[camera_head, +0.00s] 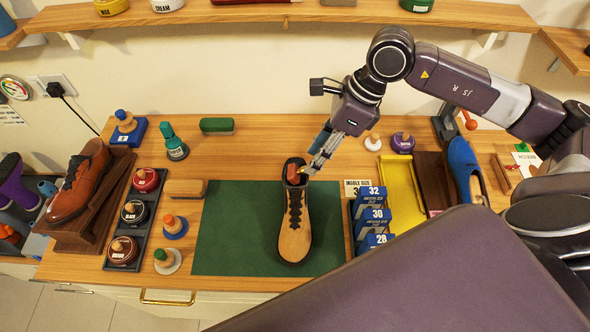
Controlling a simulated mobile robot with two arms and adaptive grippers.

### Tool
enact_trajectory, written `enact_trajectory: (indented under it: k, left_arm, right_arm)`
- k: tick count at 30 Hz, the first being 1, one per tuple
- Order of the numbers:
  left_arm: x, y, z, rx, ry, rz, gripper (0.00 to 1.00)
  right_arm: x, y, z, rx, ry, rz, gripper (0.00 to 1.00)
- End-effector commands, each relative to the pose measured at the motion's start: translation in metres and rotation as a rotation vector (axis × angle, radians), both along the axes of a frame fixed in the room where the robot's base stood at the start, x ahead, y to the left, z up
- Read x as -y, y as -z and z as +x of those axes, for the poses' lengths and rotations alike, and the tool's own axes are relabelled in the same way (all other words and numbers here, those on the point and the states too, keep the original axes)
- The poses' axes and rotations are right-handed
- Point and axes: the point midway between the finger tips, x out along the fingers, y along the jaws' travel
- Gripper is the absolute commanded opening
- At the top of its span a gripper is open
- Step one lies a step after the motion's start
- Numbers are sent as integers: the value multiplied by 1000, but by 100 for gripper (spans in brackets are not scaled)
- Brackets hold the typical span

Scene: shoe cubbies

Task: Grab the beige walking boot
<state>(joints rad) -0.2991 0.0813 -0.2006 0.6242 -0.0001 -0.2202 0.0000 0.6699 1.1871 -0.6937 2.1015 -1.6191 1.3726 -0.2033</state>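The beige walking boot (295,238) with black laces stands on the green mat (225,240) in the head view, its toe toward me and its dark opening at the far end. My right gripper (313,168) reaches down from the upper right, its fingers at the right side of the boot's opening. Something reddish shows inside the opening. I cannot tell whether the fingers are closed on the boot's edge or only beside it. My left gripper is not in view.
Blue size boxes (372,218) and a yellow tray (401,190) stand right of the mat. A blue shoe (465,165) is farther right. Polish tins (134,211) and a brown shoe (80,183) are at the left. A wall shelf (230,14) runs above the bench.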

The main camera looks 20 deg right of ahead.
Motion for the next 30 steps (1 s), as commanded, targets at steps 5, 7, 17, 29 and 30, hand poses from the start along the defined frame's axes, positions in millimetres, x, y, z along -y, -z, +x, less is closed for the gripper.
enact_trajectory:
  k: [5,7,17,29,30]
  left_arm:
    - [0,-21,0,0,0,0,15]
    - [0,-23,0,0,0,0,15]
    - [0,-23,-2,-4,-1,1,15]
    - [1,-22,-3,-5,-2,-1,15]
    - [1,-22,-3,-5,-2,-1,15]
  right_arm:
    - [-7,22,2,-5,-1,1,34]
    - [-10,31,4,-3,0,2,34]
    - [-13,42,4,-4,-2,1,34]
    - [-15,44,1,-12,-6,3,0]
    - [-15,44,1,-13,-6,4,0]
